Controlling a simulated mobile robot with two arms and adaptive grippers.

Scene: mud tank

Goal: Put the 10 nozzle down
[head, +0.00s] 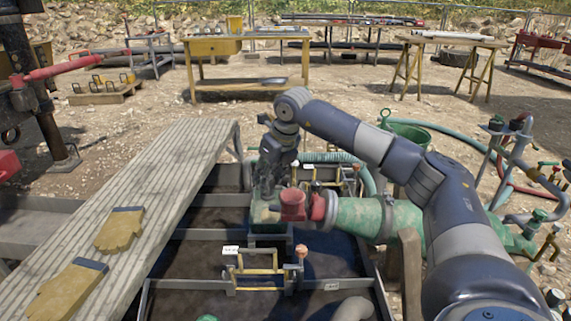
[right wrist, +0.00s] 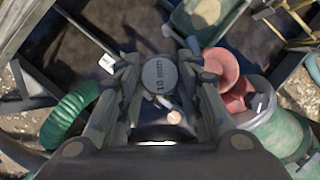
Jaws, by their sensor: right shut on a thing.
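My right gripper (right wrist: 159,68) is shut on the 10 nozzle (right wrist: 160,76), a round grey piece whose end face reads "10 mm". In the head view my right gripper (head: 267,185) points down over the mud tank, just left of a red fitting (head: 293,204). The nozzle cannot be made out there. In the right wrist view the red fitting (right wrist: 228,77) is close to the right of the fingers, and dark tank surface lies beyond the nozzle. What is directly under the nozzle is hidden. My left gripper is out of view.
A green pipe (head: 365,217) joins the red fitting on the right. A yellow-handled rack (head: 258,270) with a white tag stands nearer in the tank. A ribbed walkway (head: 150,190) with two yellow gloves (head: 120,229) runs along the left. A green hose (right wrist: 70,118) lies left in the wrist view.

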